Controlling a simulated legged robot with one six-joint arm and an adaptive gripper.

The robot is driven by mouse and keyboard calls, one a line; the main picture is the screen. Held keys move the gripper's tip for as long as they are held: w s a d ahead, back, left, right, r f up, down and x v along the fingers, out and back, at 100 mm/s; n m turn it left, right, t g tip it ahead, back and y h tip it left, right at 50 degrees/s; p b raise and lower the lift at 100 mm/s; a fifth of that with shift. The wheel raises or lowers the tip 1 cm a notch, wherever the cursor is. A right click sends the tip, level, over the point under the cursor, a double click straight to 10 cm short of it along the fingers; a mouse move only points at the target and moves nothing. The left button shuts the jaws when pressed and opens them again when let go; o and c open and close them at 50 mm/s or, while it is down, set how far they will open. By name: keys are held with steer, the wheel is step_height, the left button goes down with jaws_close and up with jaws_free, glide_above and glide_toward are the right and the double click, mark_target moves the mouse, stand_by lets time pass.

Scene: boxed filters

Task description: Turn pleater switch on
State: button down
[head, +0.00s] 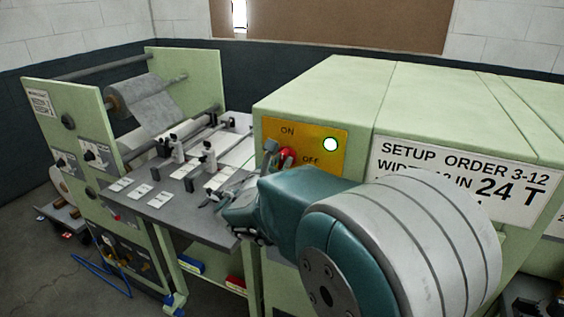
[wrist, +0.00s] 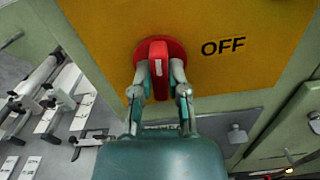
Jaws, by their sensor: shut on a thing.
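A round lamp (head: 330,144) on the plate looks bright white-green.
The knob's plate is on a pale green cabinet (head: 320,85) with a "SETUP ORDER 3-12" sign (head: 462,178). To the left stands a grey worktable (head: 165,211) with white cards and fixtures, below a fabric roll (head: 148,103).

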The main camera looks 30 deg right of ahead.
steer(key=shift+f+n, duration=0.35)
steer(key=shift+n, duration=0.55)
steer(key=c, duration=0.6)
jaws_free()
steer(key=shift+c, duration=0.2)
steer(key=shift+a+r, duration=0.1)
steer(key=shift+r, duration=0.05)
steer(key=shift+a+r, duration=0.1)
steer(key=shift+a, duration=0.05)
steer(key=v, duration=1.1)
steer(key=shift+s+a, duration=0.25)
steer(key=shift+a, duration=0.05)
